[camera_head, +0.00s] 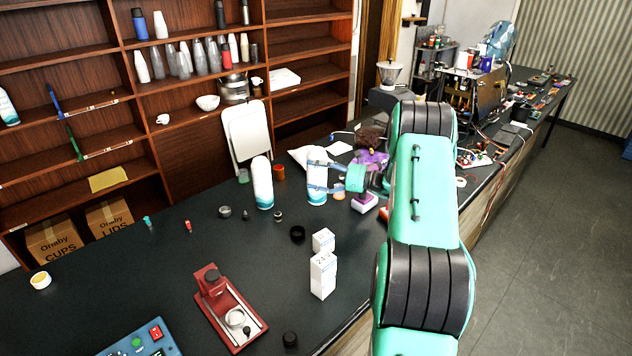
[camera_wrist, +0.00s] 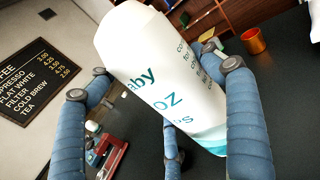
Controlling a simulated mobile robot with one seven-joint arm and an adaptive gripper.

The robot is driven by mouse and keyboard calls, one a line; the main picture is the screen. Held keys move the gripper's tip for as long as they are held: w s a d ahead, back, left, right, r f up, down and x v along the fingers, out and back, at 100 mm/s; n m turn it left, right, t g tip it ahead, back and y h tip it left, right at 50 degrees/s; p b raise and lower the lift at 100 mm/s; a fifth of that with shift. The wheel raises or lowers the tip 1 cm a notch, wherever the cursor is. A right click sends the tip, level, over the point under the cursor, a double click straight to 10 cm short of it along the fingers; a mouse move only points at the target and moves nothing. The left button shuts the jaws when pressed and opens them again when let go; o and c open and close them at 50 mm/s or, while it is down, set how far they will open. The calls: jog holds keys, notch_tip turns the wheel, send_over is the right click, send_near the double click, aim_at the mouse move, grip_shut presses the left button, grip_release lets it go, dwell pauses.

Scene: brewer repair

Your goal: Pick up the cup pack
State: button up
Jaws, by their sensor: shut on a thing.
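The cup pack is a tall white cylinder with a rounded top and teal near its base. In the head view the cup pack (camera_head: 317,186) stands upright by the middle of the dark counter. My gripper (camera_head: 321,177) reaches it from the right with fingers on its sides. In the wrist view the cup pack (camera_wrist: 160,84) fills the middle, lettering facing me, between the blue fingers of my gripper (camera_wrist: 165,80). I cannot tell whether its base touches the counter. A second similar white and teal cylinder (camera_head: 262,184) stands apart to the left.
White boxes (camera_head: 323,274) and a red machine (camera_head: 228,308) stand towards the front of the counter. A copper-coloured cup (camera_head: 278,172) stands behind, between the two cylinders. A white folded board (camera_head: 247,135) leans at the back. The counter's left middle is mostly clear.

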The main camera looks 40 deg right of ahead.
aim_at(315, 151)
notch_tip(315, 151, up, 10)
jog(key=shift+r+p, duration=0.2)
jog(key=shift+p, duration=0.3)
dwell(0.4)
dwell(0.3)
jog(key=w+a+f+n+g+y+b, duration=0.15)
jog(key=w+a, duration=0.45)
jog(key=a, duration=0.8)
jog(key=w+a+f+n+g+y+b, duration=0.1)
jog(key=w+a+n+g+y, duration=0.3)
jog(key=a, duration=1)
jog(key=w+a+f+g+y+b, duration=0.1)
jog(key=w+a, duration=0.6)
jog(key=a, duration=0.7)
jog(key=s+a+f+n+g+y+b, duration=0.1)
jog(key=s+a+g, duration=0.1)
jog(key=a, duration=1.2)
jog(key=s+a+f+n+g, duration=0.1)
jog(key=s+a+n+g, duration=0.1)
jog(key=a, duration=1.3)
jog(key=s+a+f+n+g+y+b, duration=0.1)
jog(key=s+a+f+n+g, duration=0.1)
jog(key=a, duration=1.3)
jog(key=shift+s+a+g+y+b, duration=0.15)
jog(key=shift+s+g+y+b, duration=0.2)
jog(key=shift+s+g, duration=0.45)
jog(key=shift+s+f+n, duration=0.1)
jog(key=shift+f+n, duration=0.15)
